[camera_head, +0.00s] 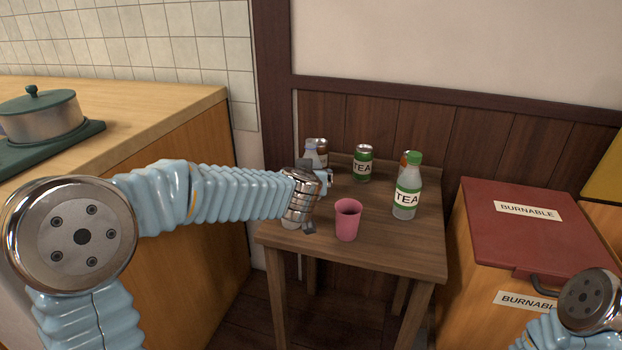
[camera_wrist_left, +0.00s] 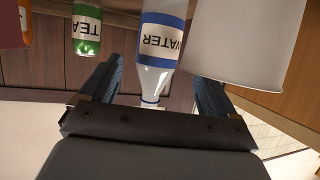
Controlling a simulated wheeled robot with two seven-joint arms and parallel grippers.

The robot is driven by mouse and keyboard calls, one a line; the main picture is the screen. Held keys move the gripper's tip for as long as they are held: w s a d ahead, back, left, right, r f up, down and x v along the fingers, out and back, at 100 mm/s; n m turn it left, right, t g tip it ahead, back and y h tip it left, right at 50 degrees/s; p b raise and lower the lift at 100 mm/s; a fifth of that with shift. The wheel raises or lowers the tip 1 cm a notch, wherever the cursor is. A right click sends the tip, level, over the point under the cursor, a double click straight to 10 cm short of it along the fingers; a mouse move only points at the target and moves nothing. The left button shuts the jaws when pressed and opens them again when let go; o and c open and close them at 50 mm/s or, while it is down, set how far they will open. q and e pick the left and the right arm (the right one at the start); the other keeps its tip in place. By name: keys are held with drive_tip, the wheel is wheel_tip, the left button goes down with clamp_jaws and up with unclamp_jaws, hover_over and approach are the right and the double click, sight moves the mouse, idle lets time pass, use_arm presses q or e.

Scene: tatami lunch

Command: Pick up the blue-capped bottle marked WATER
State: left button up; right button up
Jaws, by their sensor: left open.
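The WATER bottle (camera_head: 312,149) stands on the small wooden table (camera_head: 390,247), at its back left and partly hidden behind my left gripper (camera_head: 318,184) in the head view. In the left wrist view the bottle (camera_wrist_left: 160,45) appears upside down, with a white label edged in blue. Its neck points toward the palm, and its cap is hard to make out. My left gripper (camera_wrist_left: 155,88) is open, with one finger on each side of the bottle's neck area in that picture. I cannot tell whether either finger touches it. My right gripper is out of view.
A pink cup (camera_head: 347,222), a green TEA can (camera_head: 363,165) and a green-capped TEA bottle (camera_head: 406,190) stand on the table. A white rounded object (camera_wrist_left: 235,45) is close beside the bottle in the wrist view. A red-lidded BURNABLE bin (camera_head: 520,230) stands right.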

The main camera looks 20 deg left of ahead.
use_arm(q)
drive_tip(key=x, duration=0.6)
drive_tip(key=shift+w+d+b, duration=0.15)
drive_tip(key=shift+w+b, duration=0.15)
drive_tip(key=shift+b, duration=0.1)
drive_tip(key=c, duration=1.1)
